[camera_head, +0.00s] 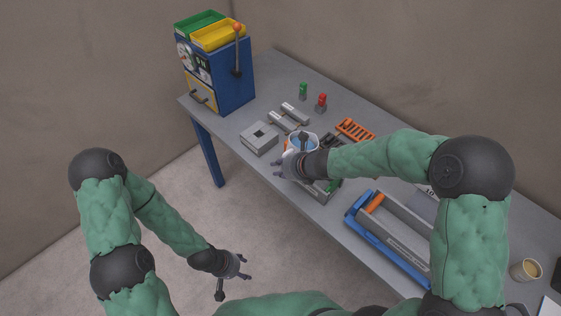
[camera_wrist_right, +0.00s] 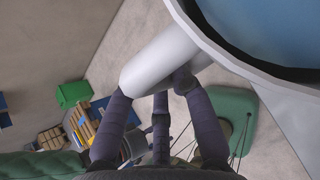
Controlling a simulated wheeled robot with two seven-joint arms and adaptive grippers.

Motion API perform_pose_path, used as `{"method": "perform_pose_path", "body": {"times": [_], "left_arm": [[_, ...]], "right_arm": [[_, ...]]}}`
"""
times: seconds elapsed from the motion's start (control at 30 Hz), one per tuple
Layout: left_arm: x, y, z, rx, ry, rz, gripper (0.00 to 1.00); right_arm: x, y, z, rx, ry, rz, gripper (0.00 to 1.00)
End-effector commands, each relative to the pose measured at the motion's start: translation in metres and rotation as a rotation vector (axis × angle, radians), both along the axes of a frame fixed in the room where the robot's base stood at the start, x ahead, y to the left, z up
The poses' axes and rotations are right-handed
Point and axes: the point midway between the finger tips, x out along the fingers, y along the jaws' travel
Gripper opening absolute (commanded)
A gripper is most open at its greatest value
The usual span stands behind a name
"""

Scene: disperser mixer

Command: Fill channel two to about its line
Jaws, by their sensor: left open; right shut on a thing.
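A white jug (camera_head: 300,136) with blue contents is over the middle of the bench. My right gripper (camera_head: 282,166) is shut on the jug's handle, and the right wrist view shows the fingers around this pale handle (camera_wrist_right: 158,62). Blue liquid (camera_wrist_right: 275,25) shows inside the rim there. The blue dispenser machine (camera_head: 235,76) stands at the far left end of the bench, with a green tray (camera_head: 199,22) and a yellow tray (camera_head: 218,36) on top. I cannot read which is channel two or see a line. My left gripper (camera_head: 240,266) is open and empty, off the bench.
The machine has an orange-knobbed lever (camera_head: 237,50). Near the jug are a grey block (camera_head: 260,138), grey bars (camera_head: 290,115), green (camera_head: 303,91) and red (camera_head: 321,102) pieces and an orange rack (camera_head: 356,130). A blue-framed tray (camera_head: 385,240) and cup (camera_head: 525,269) lie to the right.

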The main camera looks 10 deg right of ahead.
Motion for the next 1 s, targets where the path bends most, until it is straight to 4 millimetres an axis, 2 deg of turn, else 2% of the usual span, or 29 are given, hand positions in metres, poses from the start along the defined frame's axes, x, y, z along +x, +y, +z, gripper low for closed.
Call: {"method": "perform_pose_path", "body": {"times": [0.03,0.8,1.0], "left_arm": [[0.000,0.000,0.010,0.000,0.000,0.000,0.56],[0.000,0.000,0.089,0.000,0.000,0.000,0.56],[0.000,0.000,0.107,0.000,0.000,0.000,0.56]], "right_arm": [[0.000,0.000,0.005,0.012,0.011,-0.001,0.00],[-0.005,0.006,0.011,0.204,0.158,-0.002,0.00],[-0.004,0.004,0.002,0.280,0.218,-0.002,0.00]]}}
